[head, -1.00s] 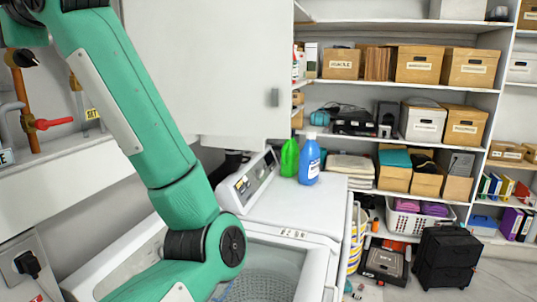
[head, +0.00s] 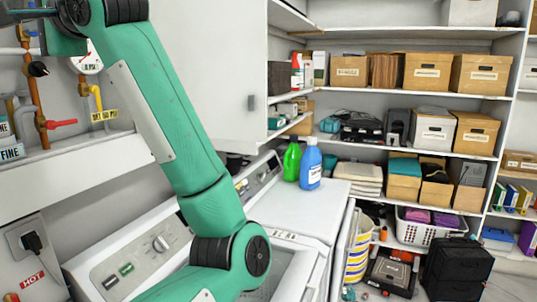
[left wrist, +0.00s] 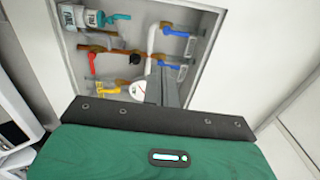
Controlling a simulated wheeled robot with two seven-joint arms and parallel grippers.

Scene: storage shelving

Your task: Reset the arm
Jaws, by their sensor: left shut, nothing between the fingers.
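My green left arm (head: 165,110) comes down from the upper left in the head view. Its black-jointed elbow (head: 232,262) is low in the picture, in front of the washing machines. In the left wrist view, the grey fingers of my left gripper (left wrist: 162,84) stick up beyond the green wrist housing. They are together, with nothing held, and point toward a wall recess with pipes (left wrist: 130,50). My right arm and gripper are not in view.
Washing machines (head: 165,243) stand below and behind the arm. Green (head: 292,160) and blue (head: 311,165) bottles stand on the right one. A white cabinet door (head: 205,70) is behind the arm. Pipes and valves (head: 40,110) are at left. Shelves (head: 400,95) of boxes are at right.

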